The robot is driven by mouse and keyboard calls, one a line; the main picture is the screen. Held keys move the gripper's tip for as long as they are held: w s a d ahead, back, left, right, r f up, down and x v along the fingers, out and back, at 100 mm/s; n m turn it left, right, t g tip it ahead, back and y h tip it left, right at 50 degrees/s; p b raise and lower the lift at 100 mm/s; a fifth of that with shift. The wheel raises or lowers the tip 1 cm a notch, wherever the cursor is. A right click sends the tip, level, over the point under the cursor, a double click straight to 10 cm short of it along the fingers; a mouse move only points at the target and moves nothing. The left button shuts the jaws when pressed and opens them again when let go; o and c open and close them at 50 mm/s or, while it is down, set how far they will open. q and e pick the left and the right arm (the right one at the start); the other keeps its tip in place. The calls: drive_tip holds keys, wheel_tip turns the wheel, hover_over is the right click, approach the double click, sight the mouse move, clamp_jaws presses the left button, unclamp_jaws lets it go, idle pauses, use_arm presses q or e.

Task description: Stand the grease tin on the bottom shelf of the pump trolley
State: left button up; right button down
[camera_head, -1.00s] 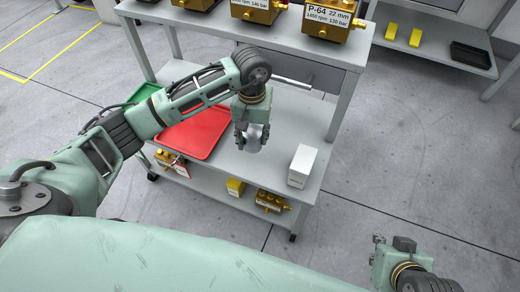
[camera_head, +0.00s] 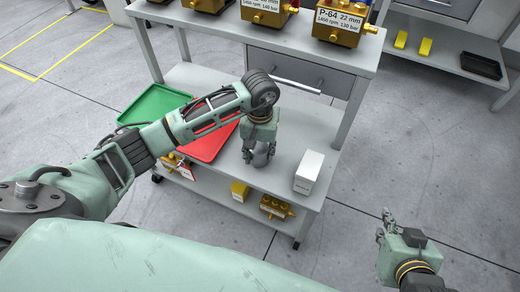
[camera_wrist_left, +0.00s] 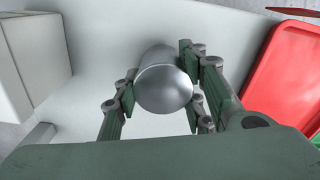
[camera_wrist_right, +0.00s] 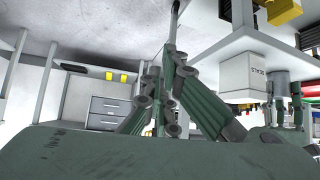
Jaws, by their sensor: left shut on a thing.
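My left gripper (camera_head: 259,156) is shut on the grease tin (camera_head: 263,159), a small grey metal cylinder. In the left wrist view the tin (camera_wrist_left: 163,85) sits between the fingers, its round face toward the camera. The pump trolley (camera_head: 345,122) is grey with several levels. The tin is over its middle shelf (camera_head: 287,170); I cannot tell whether it touches. The bottom shelf (camera_head: 222,194) lies below, partly hidden by the shelf above. My right gripper (camera_head: 383,226) is off the trolley at right, empty; its fingers (camera_wrist_right: 160,75) look closed together in the right wrist view.
The middle shelf holds a red tray (camera_head: 212,147), a green tray (camera_head: 158,104) and a white box (camera_head: 308,172). On the bottom shelf are a yellow block (camera_head: 239,191), a brass pump (camera_head: 275,207) and other parts at left. Pumps stand on top. Floor right of the trolley is clear.

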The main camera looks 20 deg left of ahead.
use_arm(q)
drive_tip(key=o, duration=1.3)
